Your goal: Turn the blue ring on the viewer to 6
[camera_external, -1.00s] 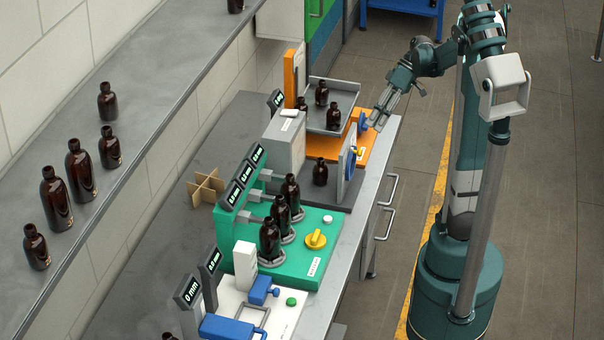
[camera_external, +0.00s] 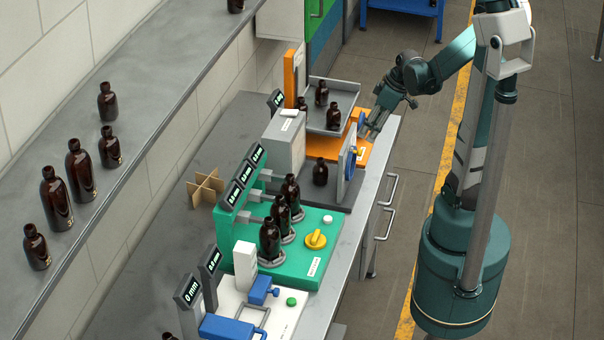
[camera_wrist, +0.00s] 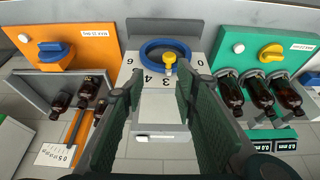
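The viewer (camera_external: 346,187) is a grey unit with an upright plate on the bench, between the orange and green stations. Its blue ring (camera_external: 350,163) faces the aisle. In the wrist view the blue ring (camera_wrist: 145,52) is at top centre, with a yellow tab (camera_wrist: 169,63) on its lower right edge.
The orange station (camera_wrist: 100,42) with a blue knob and bottle tray is on one side. The green station (camera_wrist: 228,50) with a yellow knob and several bottles is on the other. A bottle (camera_external: 320,172) stands near the viewer. The aisle floor (camera_external: 545,200) is clear.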

